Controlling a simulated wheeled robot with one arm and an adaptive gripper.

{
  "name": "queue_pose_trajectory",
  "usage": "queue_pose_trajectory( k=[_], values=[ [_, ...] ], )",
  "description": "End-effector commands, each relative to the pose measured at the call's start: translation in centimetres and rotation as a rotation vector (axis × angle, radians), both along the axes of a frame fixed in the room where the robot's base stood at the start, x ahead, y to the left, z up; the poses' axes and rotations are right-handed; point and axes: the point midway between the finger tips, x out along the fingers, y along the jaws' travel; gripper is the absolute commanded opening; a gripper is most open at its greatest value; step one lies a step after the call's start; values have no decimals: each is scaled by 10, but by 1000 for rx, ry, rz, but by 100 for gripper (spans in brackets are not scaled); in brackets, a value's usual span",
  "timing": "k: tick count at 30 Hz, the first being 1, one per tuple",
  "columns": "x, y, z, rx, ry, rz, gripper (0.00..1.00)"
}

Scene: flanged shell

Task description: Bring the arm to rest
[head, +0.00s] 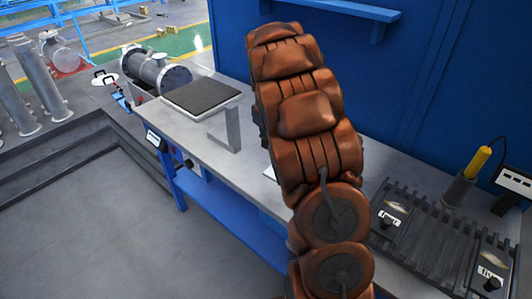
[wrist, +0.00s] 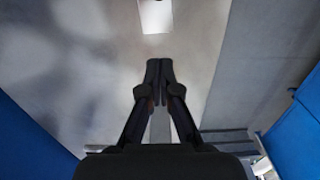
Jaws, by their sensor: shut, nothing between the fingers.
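My gripper (wrist: 160,70) shows in the wrist view with its two fingers together and nothing between them. It is clear of any object there, with a pale grey surface behind it. In the head view my arm, in a padded brown cover, rises from the bottom middle to the top in front of the bench. My gripper cannot be made out in that view. A grey flanged shell (head: 152,68) lies at the far left end of the workbench (head: 190,128), apart from my arm.
A dark pad (head: 201,95) and an upright grey plate (head: 232,130) stand on the bench left of my arm. A slotted dark rack (head: 435,240) and a yellow-handled tool (head: 480,162) are at right. A blue wall (head: 405,80) with a shelf (head: 350,9) stands behind. The left floor (head: 90,220) is clear.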

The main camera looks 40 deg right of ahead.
Motion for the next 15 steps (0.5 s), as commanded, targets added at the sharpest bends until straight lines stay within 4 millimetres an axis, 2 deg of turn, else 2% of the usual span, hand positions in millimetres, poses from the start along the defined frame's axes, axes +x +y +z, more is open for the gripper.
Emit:
queue_pose_trajectory(
  k=[4,11,15],
  values=[
    [1,1,8,-3,-4,2,0],
    [-1,3,10,-3,-1,0,0],
    [-12,17,19,-6,7,-18,0]
  ],
)
